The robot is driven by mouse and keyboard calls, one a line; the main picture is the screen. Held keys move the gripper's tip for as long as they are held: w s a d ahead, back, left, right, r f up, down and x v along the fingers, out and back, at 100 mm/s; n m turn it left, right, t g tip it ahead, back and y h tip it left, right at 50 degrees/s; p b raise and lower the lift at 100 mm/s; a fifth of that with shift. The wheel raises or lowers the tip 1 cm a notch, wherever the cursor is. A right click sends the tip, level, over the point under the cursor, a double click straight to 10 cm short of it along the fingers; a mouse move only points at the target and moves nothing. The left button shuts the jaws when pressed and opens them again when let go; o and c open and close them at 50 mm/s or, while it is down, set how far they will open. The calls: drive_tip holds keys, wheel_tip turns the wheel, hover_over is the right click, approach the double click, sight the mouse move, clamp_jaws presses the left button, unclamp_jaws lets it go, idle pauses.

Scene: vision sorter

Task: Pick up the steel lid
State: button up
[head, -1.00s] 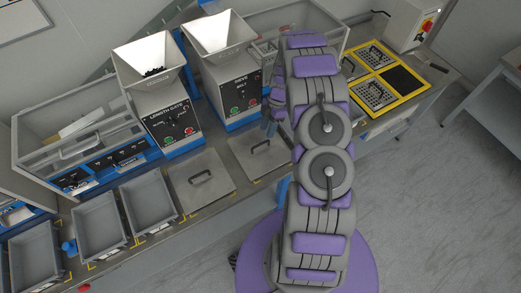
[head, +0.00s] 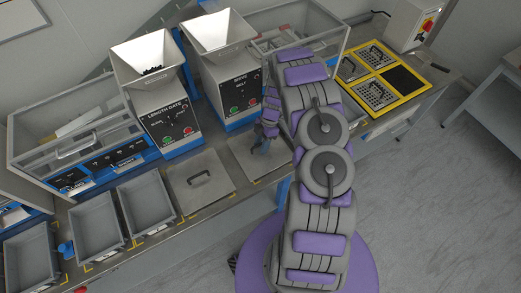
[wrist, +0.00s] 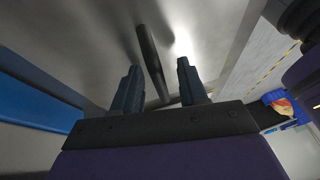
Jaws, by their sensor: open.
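Two flat grey steel lids with dark bar handles lie on the bench in the head view. One lid (head: 215,191) is left of my arm, its handle in plain view. The other lid (head: 241,168) is just right of it and partly covered by my gripper (head: 259,149). In the wrist view the shiny lid surface (wrist: 90,35) fills the upper part. Its dark handle (wrist: 149,55) runs lengthwise, seen between the two blue-grey fingertips of my gripper (wrist: 158,68). The fingers are open and apart. I cannot tell how far the fingertips are from the handle.
Grey open bins (head: 147,204) stand left of the lids. Two hopper machines (head: 166,125) with blue bases stand behind. A yellow-framed tray (head: 413,101) holding perforated plates with handles lies at the right of the bench. Open floor lies to the right.

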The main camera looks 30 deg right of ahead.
drive_tip(key=shift+c, duration=0.4)
clamp_jaws()
